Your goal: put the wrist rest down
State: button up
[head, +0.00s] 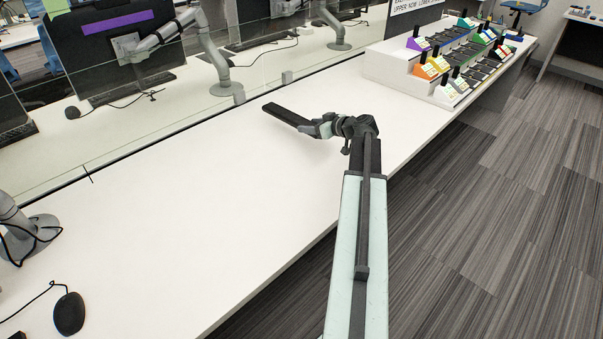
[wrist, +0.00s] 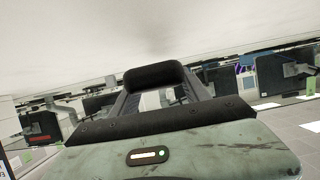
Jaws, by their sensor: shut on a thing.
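The wrist rest (head: 284,114) is a long black bar in the head view, over the white table. My gripper (head: 312,128) is shut on its near right end, and the bar sticks out toward the upper left. I cannot tell whether it touches the table or hangs just above it. In the wrist view the dark end of the wrist rest (wrist: 155,74) shows between the fingers of my gripper (wrist: 163,98); the rest of its length is hidden.
The white table (head: 180,210) is clear to the left of and below the gripper. A glass screen (head: 300,45) runs along its back edge. A stepped white stand (head: 390,66) with colored devices is at the upper right. A black mouse (head: 69,313) lies at the lower left.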

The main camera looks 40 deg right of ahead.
jog(key=shift+w+f, duration=0.1)
jog(key=shift+w, duration=0.05)
jog(key=shift+s, duration=0.2)
jog(key=b, duration=0.1)
send_over(345, 162)
jog(key=shift+s+d+f, duration=0.1)
jog(key=shift+f, duration=0.55)
notch_tip(345, 162, down, 4)
jog(key=b, duration=0.4)
jog(key=shift+r, duration=0.25)
jog(key=o, duration=1.6)
jog(key=shift+c, duration=0.2)
jog(key=p+v, duration=0.4)
jog(key=v, duration=0.7)
jog(key=shift+r+p, duration=0.1)
jog(key=shift+p, duration=0.3)
jog(key=shift+s, duration=0.45)
